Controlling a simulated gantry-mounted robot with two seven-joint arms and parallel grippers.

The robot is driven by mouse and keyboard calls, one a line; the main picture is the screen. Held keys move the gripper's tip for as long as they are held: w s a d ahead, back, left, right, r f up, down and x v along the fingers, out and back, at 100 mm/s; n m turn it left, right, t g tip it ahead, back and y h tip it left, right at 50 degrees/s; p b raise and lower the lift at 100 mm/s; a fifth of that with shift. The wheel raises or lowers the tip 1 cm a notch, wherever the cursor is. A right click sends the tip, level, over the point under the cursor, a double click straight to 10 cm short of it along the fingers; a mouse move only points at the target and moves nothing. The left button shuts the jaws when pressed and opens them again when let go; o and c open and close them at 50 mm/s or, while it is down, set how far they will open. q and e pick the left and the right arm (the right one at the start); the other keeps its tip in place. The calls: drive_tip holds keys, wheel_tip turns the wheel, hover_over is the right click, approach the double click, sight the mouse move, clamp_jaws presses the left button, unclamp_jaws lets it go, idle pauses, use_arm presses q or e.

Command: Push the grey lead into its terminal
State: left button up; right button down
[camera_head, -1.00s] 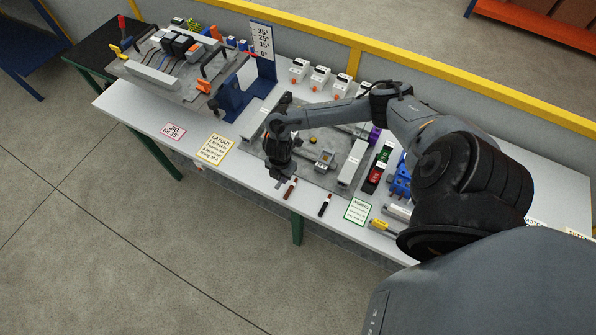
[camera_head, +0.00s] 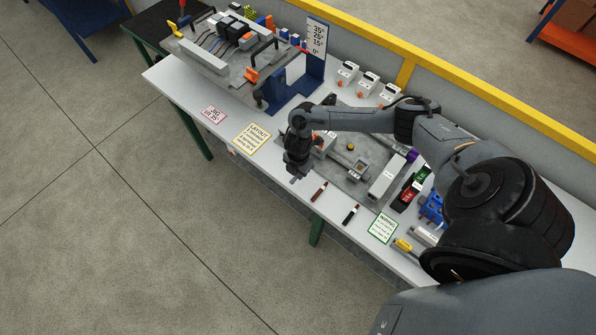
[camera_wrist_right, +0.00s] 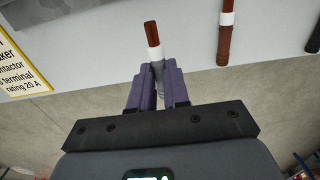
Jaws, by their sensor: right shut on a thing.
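My right gripper (camera_head: 296,177) hangs over the front edge of the bench, left of the loose leads; its fingers also show in the right wrist view (camera_wrist_right: 157,80). It is shut on the grey lead (camera_wrist_right: 157,72), whose grey body sits between the fingers. A white band and a copper-brown end stick out past the fingertips, pointing away from the wrist and slightly left. In the head view the lead cannot be made out clearly. The mounting plate (camera_head: 375,146) with its devices lies behind the gripper, partly hidden by my right arm. I cannot tell which terminal belongs to the lead.
A brown lead (camera_head: 319,191) and a black lead (camera_head: 350,215) lie near the front edge. A tilted jig (camera_head: 225,62) with wired devices stands at the left. A white rail (camera_head: 387,178), red and green blocks (camera_head: 411,188) and paper labels (camera_head: 252,137) are around. Floor in front is clear.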

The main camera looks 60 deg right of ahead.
drive_tip(key=shift+s+d+b, duration=0.2)
drive_tip(key=shift+d+b, duration=0.05)
drive_tip(key=shift+d, duration=1.15)
drive_tip(key=shift+s+d+b, duration=0.15)
drive_tip(key=shift+d+b, duration=0.05)
drive_tip(key=shift+d, duration=1.2)
drive_tip(key=shift+s+d, duration=0.2)
drive_tip(key=shift+d, duration=1.35)
idle(0.6)
drive_tip(key=c, duration=1)
unclamp_jaws()
drive_tip(key=shift+r, duration=0.1)
wheel_tip(320, 180, up, 11)
drive_tip(key=shift+f, duration=0.15)
drive_tip(key=shift+s+f, duration=0.1)
